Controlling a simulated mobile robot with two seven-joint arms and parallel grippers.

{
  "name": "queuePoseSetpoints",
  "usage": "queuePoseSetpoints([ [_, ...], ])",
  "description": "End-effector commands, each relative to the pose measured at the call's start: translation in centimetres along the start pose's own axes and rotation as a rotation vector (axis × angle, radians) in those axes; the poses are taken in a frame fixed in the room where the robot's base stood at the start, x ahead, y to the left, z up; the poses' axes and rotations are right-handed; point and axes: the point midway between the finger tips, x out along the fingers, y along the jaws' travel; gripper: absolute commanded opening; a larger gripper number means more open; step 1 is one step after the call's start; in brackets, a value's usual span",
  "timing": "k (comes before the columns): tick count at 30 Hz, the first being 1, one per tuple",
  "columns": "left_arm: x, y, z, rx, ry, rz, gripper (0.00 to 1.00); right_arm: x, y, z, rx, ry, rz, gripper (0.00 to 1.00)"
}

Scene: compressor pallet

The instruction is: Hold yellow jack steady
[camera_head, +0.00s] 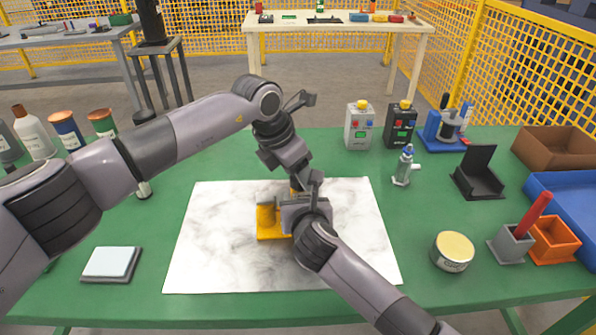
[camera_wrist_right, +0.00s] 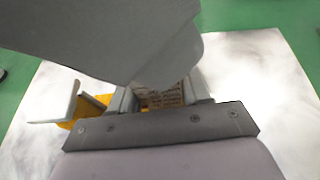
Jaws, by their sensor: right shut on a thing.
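The yellow jack (camera_head: 268,222) stands on the white marbled mat (camera_head: 215,250), left of my right gripper. Its yellow body shows at the left in the right wrist view (camera_wrist_right: 92,108), beside a pale grey plate. My right gripper (camera_wrist_right: 162,95) is shut on the jack; a brownish, marked surface shows between its fingers. My left gripper (camera_head: 312,182) reaches down from above, right over the jack and close to my right gripper. Its fingertips are mostly hidden, and I cannot tell its opening. Its grey body seems to cover the top of the right wrist view.
A pale square pad (camera_head: 111,263) lies front left.

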Motion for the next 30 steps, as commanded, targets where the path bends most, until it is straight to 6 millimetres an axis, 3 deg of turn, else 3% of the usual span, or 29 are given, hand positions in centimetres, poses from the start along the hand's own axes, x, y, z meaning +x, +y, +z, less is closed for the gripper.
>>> queuePoseSetpoints([
  [11,0.58,0.02,-0.04,0.001,0.001,0.001,0.56,0.00,-0.01,0.06,0.000,-0.001,0.000,0.00],
  [15,0.56,0.02,-0.03,0.000,0.001,0.001,0.15,0.00,-0.01,0.06,0.000,-0.001,0.000,0.00],
  [30,0.51,0.14,0.03,0.108,0.002,-0.043,0.15,0.00,-0.01,0.06,0.000,-0.001,0.000,0.00],
])
